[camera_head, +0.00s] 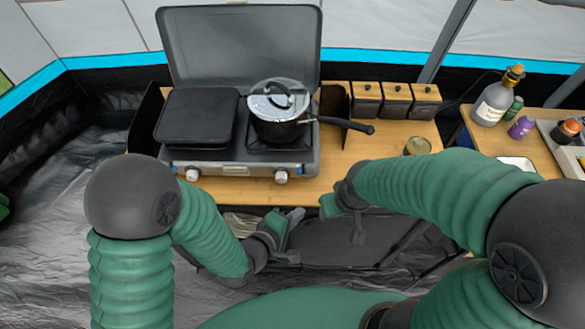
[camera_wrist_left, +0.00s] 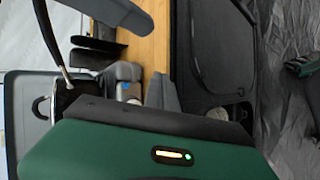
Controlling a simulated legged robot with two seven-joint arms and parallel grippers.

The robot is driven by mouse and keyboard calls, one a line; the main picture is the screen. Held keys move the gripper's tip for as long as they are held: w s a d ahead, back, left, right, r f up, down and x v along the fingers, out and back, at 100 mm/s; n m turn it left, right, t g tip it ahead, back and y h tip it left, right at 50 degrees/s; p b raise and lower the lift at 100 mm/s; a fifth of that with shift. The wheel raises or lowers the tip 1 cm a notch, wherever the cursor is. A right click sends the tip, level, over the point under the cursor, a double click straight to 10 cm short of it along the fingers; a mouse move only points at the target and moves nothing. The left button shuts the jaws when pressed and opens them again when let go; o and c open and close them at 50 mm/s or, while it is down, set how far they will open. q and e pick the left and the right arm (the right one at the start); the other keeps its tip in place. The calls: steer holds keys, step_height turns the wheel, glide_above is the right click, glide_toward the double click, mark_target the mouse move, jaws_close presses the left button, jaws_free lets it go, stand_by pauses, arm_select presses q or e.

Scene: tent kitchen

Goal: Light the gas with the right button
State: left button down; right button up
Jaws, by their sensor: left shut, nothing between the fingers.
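The camping gas stove (camera_head: 238,170) stands on the wooden table with its lid raised behind it. Its right button (camera_head: 281,176) is a pale round knob on the front face, below the right burner. A matching left button (camera_head: 192,174) is at the other end. No flame shows. A lidded pot (camera_head: 277,115) is on the right burner. My left gripper (camera_head: 291,236) is shut and empty, in front of the table and below the right button, apart from it. My right gripper (camera_head: 329,206) is near the table's front edge; its fingers are partly hidden by its arm.
The pot's black handle (camera_head: 345,124) sticks out to the right. A black griddle (camera_head: 196,117) covers the left burner. Wooden-lidded canisters (camera_head: 396,100) and a tin (camera_head: 417,146) stand to the right. A dark folding chair (camera_head: 345,245) is below the table's front edge.

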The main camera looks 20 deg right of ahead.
mark_target(299, 171)
arm_select(q)
steer(key=shift+w, duration=0.15)
steer(key=w, duration=0.2)
steer(key=w+d, duration=0.1)
steer(key=w, duration=0.1)
steer(key=w+d, duration=0.1)
steer(key=w, duration=0.2)
steer(key=shift+w+d+p, duration=0.2)
steer(key=shift+w+p, duration=0.1)
steer(key=shift+w, duration=0.4)
steer(key=shift+w, duration=0.1)
stand_by(1.4)
steer(key=shift+w+d, duration=0.1)
steer(key=shift+w, duration=0.15)
